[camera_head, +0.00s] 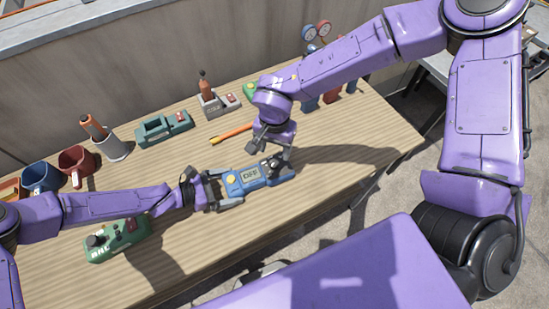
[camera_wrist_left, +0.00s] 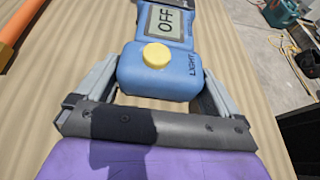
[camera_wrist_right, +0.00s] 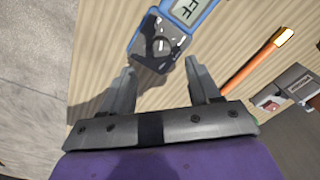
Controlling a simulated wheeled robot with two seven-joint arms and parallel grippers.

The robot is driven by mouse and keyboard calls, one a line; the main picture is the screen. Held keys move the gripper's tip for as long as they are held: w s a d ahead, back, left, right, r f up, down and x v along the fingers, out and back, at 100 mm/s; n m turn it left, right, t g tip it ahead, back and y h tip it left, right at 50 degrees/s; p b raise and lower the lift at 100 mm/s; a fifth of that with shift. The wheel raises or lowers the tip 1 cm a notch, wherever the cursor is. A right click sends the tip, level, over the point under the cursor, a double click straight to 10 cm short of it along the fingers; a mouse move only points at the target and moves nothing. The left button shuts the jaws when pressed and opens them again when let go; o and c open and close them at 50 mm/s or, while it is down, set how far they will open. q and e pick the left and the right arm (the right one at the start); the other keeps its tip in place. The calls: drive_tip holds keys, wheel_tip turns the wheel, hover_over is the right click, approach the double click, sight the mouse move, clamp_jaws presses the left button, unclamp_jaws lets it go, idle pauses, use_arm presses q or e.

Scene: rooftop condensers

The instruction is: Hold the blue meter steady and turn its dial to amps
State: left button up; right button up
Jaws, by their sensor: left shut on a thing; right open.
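The blue meter (camera_head: 243,182) lies face up near the front edge of the wooden table. Its display (camera_wrist_left: 166,22) reads OFF in the left wrist view, and a yellow button (camera_wrist_left: 156,55) sits below the display. My left gripper (camera_head: 226,188) is shut across the meter's left end, marked LIGHT, with a finger on each side. The dark round dial (camera_wrist_right: 162,46) is at the meter's other end.
A green tool (camera_head: 118,241) lies near my left forearm. Behind are a blue mug (camera_head: 41,178), a red mug (camera_head: 77,165), a cup (camera_head: 114,147) with an orange-handled tool, a teal case (camera_head: 164,129) and an orange stick (camera_head: 229,134).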

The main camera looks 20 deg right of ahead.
sight(275, 162)
wheel_tip(275, 162, down, 6)
drive_tip(key=shift+f, duration=0.15)
drive_tip(key=c, duration=1)
drive_tip(key=shift+c, duration=0.2)
drive_tip(key=shift+m, duration=0.3)
drive_tip(key=m, duration=1.1)
drive_tip(key=shift+m, duration=0.3)
drive_tip(key=m, duration=1.1)
drive_tip(key=shift+m, duration=0.3)
